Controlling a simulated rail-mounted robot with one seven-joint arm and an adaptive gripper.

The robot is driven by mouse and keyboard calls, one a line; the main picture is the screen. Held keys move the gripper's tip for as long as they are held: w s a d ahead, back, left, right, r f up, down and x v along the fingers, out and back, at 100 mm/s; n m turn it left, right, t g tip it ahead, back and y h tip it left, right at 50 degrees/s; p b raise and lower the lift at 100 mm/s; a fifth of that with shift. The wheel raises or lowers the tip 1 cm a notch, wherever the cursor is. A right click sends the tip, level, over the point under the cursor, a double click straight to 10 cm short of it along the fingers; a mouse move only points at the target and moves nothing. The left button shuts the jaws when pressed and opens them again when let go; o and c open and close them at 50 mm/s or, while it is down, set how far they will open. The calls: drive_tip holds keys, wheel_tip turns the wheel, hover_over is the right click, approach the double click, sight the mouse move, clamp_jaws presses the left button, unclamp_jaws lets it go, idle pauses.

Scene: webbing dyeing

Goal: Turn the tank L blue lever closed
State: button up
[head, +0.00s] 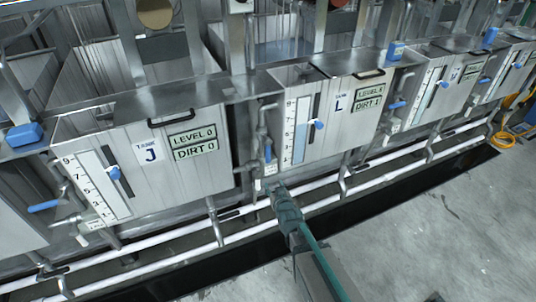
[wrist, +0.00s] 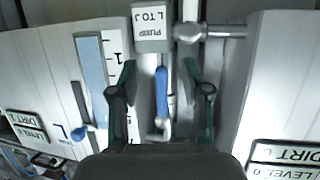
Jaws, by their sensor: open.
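Tank L (head: 340,118) is a metal tank with a gauge strip, an "L" label and signs reading LEVEL 6 and DIRT 1. The blue lever (head: 268,152) is upright on the pipe at tank L's left side. In the wrist view, which looks upside down, the lever (wrist: 162,90) stands upright between the two fingers, below a tag reading FLUID L TO J (wrist: 152,28). My gripper (wrist: 160,72) is open around it, with a gap on both sides. In the head view my gripper (head: 276,190) is just below the lever.
Tank J (head: 150,150), with signs LEVEL 0 and DIRT 0, stands to the left. More tanks continue to the right. White pipes (head: 330,205) run low along the front over a dark trench.

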sight(268, 154)
wheel_tip(268, 154, up, 7)
drive_tip(key=w+t+y, duration=0.1)
drive_tip(key=w+t, duration=0.1)
drive_tip(key=t, duration=0.2)
drive_tip(key=p+x, duration=0.2)
drive_tip(key=x, duration=0.8)
drive_tip(key=shift+w+a, duration=0.2)
drive_tip(key=shift+a, duration=0.05)
clamp_jaws()
